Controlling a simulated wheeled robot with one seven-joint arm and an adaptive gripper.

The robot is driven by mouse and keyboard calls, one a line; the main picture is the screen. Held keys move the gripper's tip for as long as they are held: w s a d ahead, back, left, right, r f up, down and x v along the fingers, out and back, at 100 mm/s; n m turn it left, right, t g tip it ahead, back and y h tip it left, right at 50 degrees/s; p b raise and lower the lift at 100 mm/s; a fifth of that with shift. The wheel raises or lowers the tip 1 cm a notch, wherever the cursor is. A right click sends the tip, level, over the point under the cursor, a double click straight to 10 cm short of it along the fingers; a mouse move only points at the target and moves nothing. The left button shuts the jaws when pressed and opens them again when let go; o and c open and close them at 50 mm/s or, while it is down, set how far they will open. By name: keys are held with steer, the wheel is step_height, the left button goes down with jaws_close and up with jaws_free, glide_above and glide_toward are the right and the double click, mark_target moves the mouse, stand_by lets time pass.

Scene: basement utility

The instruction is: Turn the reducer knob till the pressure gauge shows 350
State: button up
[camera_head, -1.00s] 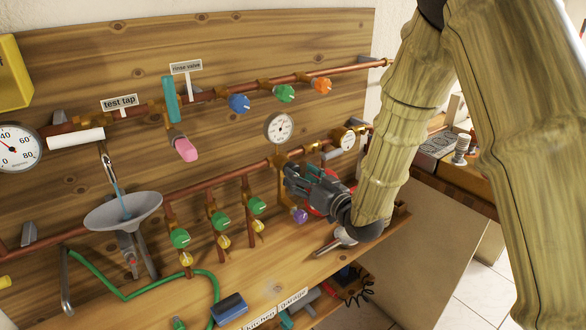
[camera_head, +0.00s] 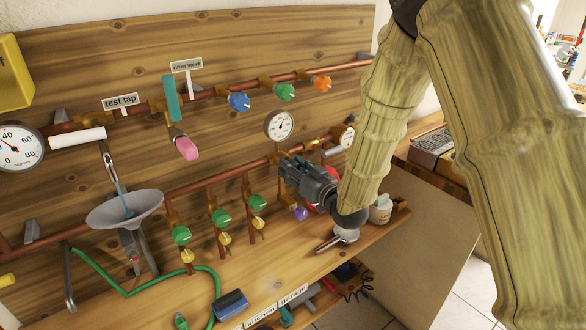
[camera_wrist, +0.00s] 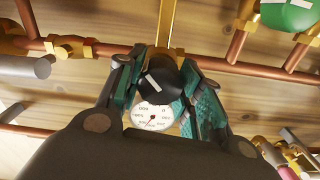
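The reducer knob (camera_wrist: 166,80) is black with a white mark and sits between my teal-padded fingertips in the wrist view. My gripper (camera_wrist: 164,72) appears closed around it, with a finger against each side. In the head view my gripper (camera_head: 291,168) is at the lower copper pipe and hides the knob. The pressure gauge (camera_wrist: 153,116), a round white dial with a red needle, shows just past the knob in the wrist view. Its figures are too small to read surely. A round white gauge (camera_head: 279,125) stands above my gripper in the head view.
Green valve knobs (camera_head: 221,217) line the lower pipe to the left, and a purple knob (camera_head: 300,213) is just below my gripper. Another dial (camera_head: 347,137) is to the right. A funnel (camera_head: 125,210) and green hose (camera_head: 120,290) are at left.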

steer(key=shift+n+b, duration=0.3)
steer(key=shift+b, duration=0.2)
steer(key=shift+n, duration=0.3)
steer(key=shift+r, duration=0.1)
steer(key=o, duration=1)
steer(key=shift+o, duration=0.2)
steer(key=v, duration=1.2)
